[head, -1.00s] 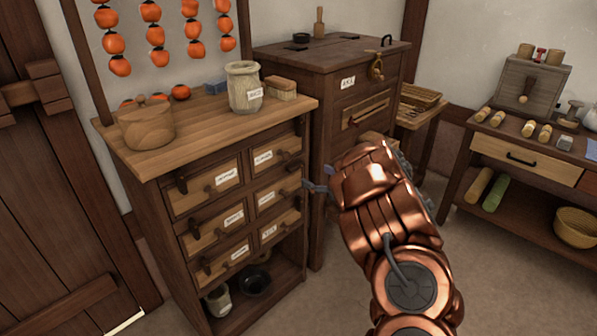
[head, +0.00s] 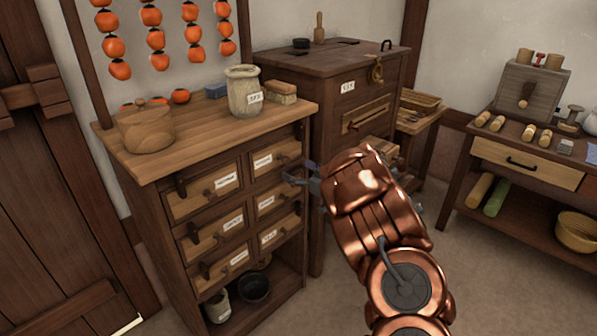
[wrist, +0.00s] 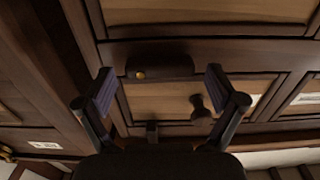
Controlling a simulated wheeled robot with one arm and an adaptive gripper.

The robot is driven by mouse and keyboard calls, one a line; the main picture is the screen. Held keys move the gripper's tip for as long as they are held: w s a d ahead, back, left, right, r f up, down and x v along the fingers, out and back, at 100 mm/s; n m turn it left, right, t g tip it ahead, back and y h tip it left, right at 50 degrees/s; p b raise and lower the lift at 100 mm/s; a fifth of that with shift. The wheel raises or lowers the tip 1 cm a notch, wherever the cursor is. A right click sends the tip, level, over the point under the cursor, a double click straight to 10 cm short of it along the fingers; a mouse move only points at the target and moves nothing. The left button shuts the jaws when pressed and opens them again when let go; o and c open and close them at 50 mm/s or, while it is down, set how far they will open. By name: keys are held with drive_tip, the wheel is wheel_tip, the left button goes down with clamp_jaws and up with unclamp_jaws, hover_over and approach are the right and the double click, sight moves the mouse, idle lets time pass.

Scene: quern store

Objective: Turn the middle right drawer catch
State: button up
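The middle right drawer (head: 267,202) is in the small cabinet in the head view, with a pale front and white label. My gripper (head: 301,180) is at the right side of its front, and its fingers hide part of that area. In the wrist view my gripper (wrist: 160,88) is open, its two fingers apart. A dark wooden catch (wrist: 165,67) with a brass pin lies lengthwise across the picture between the fingertips, along the edge of a drawer front (wrist: 150,97). I see no clear contact with it. A dark knob (wrist: 200,105) stands on that drawer near the right finger.
Other drawers with dark knobs surround it. A jar (head: 244,91) and a round lidded box (head: 146,126) stand on the cabinet top (head: 200,125). A tall dark chest (head: 340,65) stands close on the right. Open floor lies in front.

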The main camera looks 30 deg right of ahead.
drive_tip(key=c, duration=1.1)
drive_tip(key=shift+f, duration=0.1)
drive_tip(key=n+b, duration=0.2)
drive_tip(key=n, duration=0.1)
drive_tip(key=f+n+b, duration=0.1)
drive_tip(key=n+b, duration=0.2)
drive_tip(key=f+n+b, duration=0.1)
drive_tip(key=n+b, duration=0.1)
drive_tip(key=n, duration=0.2)
drive_tip(key=n+b, duration=0.4)
drive_tip(key=n, duration=0.1)
drive_tip(key=shift+d+f+b, duration=0.25)
drive_tip(key=shift+b, duration=0.1)
drive_tip(key=shift+d+n+b, duration=0.15)
drive_tip(key=shift+n+b, duration=0.75)
drive_tip(key=shift+n, duration=0.6)
drive_tip(key=shift+w+r, duration=0.1)
